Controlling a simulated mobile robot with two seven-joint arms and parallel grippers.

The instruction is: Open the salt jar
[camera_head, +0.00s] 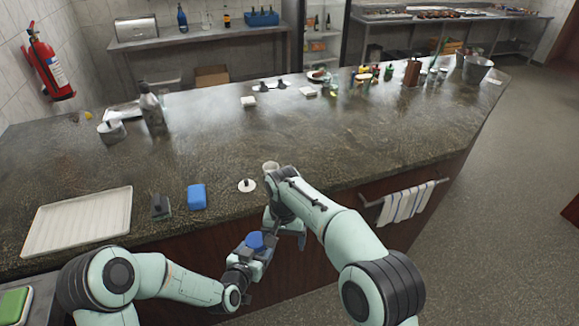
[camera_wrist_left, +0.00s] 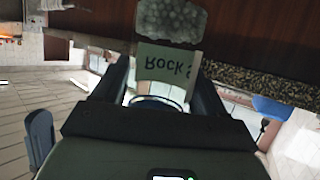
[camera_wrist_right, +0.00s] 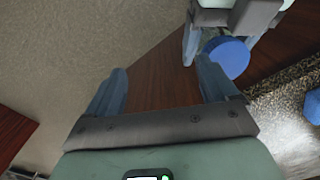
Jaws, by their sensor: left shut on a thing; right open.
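The salt jar (camera_wrist_left: 168,62) is clear, with grey salt and a pale label reading "Rock", upside down in the left wrist view. My left gripper (camera_wrist_left: 158,80) is shut on it, in front of the counter's near side. The jar's blue lid (camera_head: 262,241) faces up in the head view. The lid (camera_wrist_right: 226,58) also shows as a round blue disc in the right wrist view and appears to be on the jar. My right gripper (camera_wrist_right: 160,75) is open and empty, its fingers beside the lid and not around it. In the head view, the right gripper (camera_head: 285,236) is close to the jar.
A blue block (camera_head: 196,197), a white disc with a dark knob (camera_head: 247,186) and a pale cup (camera_head: 271,166) stand near the counter's (camera_head: 330,140) front edge. A white tray (camera_head: 78,222) lies left. A towel (camera_head: 408,203) hangs on a front rail at right.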

